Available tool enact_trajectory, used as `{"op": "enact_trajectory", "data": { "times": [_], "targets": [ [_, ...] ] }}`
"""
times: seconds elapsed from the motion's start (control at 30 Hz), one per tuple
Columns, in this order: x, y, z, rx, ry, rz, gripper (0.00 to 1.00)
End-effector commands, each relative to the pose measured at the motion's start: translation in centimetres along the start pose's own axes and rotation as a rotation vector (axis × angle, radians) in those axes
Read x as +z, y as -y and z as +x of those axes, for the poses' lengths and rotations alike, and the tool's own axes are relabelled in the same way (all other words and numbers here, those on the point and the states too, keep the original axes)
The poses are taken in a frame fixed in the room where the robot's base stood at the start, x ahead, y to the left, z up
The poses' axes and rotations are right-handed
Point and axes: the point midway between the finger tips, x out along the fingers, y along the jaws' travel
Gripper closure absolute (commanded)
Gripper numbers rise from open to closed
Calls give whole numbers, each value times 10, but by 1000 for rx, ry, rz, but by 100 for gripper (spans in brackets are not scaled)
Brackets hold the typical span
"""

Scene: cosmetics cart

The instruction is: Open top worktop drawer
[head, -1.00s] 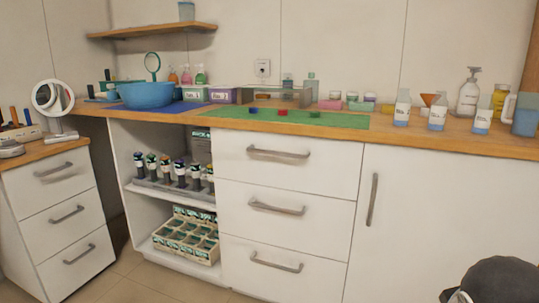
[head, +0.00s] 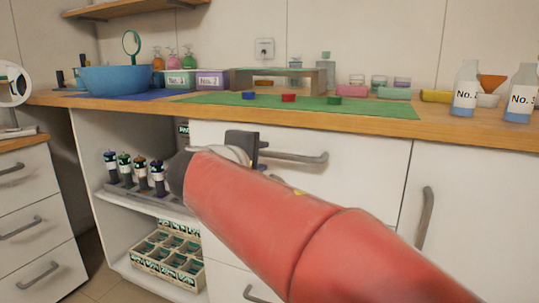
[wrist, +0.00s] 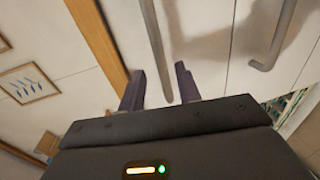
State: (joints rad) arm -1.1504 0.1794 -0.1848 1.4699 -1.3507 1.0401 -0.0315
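The top worktop drawer (head: 355,170) is white and looks shut, just under the wooden worktop, partly hidden by my red arm. Its grey bar handle (head: 298,157) shows to the right of my gripper (head: 258,147). In the wrist view, my gripper (wrist: 160,78) is open, with its two dark fingers apart. The top drawer's handle (wrist: 155,45) runs into the gap between them, with no clear sign of a grip. Whether either finger touches the bar cannot be told.
The wooden worktop edge (head: 230,114) runs just above the drawer. Bottles, a blue bowl (head: 122,78) and a green mat (head: 385,109) are on top. A lower drawer handle (wrist: 272,38) and a cupboard handle (head: 425,218) stick out nearby. Open shelves hold several bottles at left.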

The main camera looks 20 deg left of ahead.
Motion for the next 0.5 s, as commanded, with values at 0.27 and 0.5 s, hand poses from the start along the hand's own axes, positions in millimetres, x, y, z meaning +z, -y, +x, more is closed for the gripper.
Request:
{"op": "enact_trajectory", "data": {
  "times": [0.27, 0.5],
  "targets": [
    [0, 0, 44, -2, 2, 0, 66],
    [0, 1, 58, -3, 0, 1, 66]
  ]
}}
